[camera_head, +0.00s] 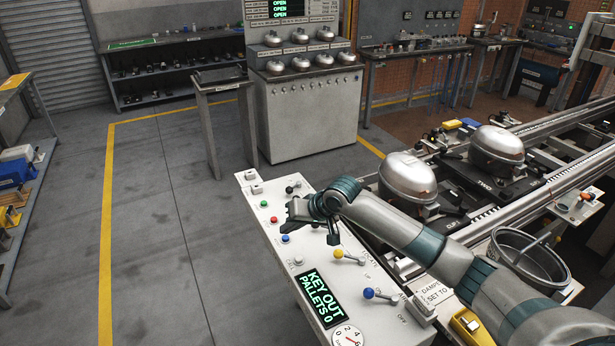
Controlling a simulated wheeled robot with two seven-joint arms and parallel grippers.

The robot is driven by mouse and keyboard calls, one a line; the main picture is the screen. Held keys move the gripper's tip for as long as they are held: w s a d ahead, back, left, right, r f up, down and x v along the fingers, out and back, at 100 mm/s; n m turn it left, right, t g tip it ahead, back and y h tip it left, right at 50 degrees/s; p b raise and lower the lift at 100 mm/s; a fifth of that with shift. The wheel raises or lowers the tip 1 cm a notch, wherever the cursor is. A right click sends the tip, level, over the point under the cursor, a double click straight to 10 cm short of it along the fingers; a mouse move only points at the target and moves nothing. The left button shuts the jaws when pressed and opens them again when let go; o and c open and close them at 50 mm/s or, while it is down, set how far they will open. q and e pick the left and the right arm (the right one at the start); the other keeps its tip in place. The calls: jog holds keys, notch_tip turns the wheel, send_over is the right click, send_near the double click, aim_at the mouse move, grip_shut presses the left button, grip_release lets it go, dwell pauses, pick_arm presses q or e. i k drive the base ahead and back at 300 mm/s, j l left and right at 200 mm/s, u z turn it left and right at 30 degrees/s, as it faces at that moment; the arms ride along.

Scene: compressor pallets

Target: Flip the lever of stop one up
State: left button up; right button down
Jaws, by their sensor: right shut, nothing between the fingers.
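A white control panel (262,232) slants across the lower middle of the view. It carries a lever with a yellow knob (339,254), a lever with a blue knob (369,293) and a small dark-knobbed lever (290,189) at the far end. The lever labels are too small to read, so I cannot tell which is stop one. My right gripper (298,216) is over the far half of the panel, beyond the yellow lever. It is shut and empty, and it hides part of the panel. My left gripper is out of view.
Green, red and blue buttons line the panel's left side, near a display (319,299) reading "KEY OUT PALLETS 0". Compressors (407,178) sit on the conveyor (560,150) at right. A metal bucket (528,258) stands beside my right arm. The floor at left is clear.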

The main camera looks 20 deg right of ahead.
aim_at(290, 190)
jog(key=i+l, duration=0.3)
jog(key=l, duration=0.15)
jog(key=i+l, duration=0.3)
jog(key=l, duration=0.15)
